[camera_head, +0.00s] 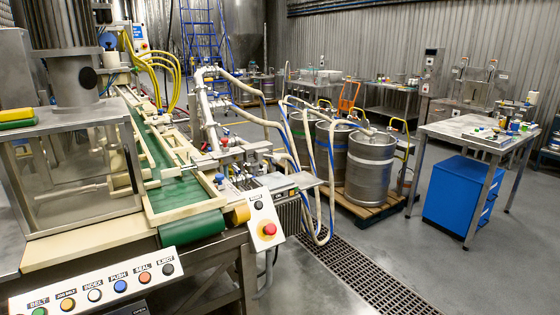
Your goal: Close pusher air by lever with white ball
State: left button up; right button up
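The can seamer's green conveyor belt (185,195) runs between cream rails at the left. Beside it, on its right, is a cluster of metal air and valve fittings (235,165) with small blue and red parts and pale hoses. The pusher air lever and its white ball are too small to pick out for sure among these fittings, so I cannot tell the lever's position. Neither of my grippers is in view.
A button panel (95,285) is at the front left, and a red stop button (269,229) sits right of the belt. Steel kegs (370,165) stand on a pallet. A metal table (475,135) is over a blue cabinet (460,190). The floor right of the drain grate (365,275) is clear.

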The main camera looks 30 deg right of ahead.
aim_at(276, 158)
jog(key=i+l, duration=0.25)
jog(key=l, duration=0.2)
jog(key=i+l, duration=0.3)
jog(key=l, duration=0.15)
jog(key=i+l, duration=0.25)
jog(key=l, duration=0.2)
jog(key=i+l, duration=0.25)
jog(key=l, duration=0.2)
jog(key=i+l, duration=0.25)
jog(key=l, duration=0.2)
jog(key=l+z, duration=0.05)
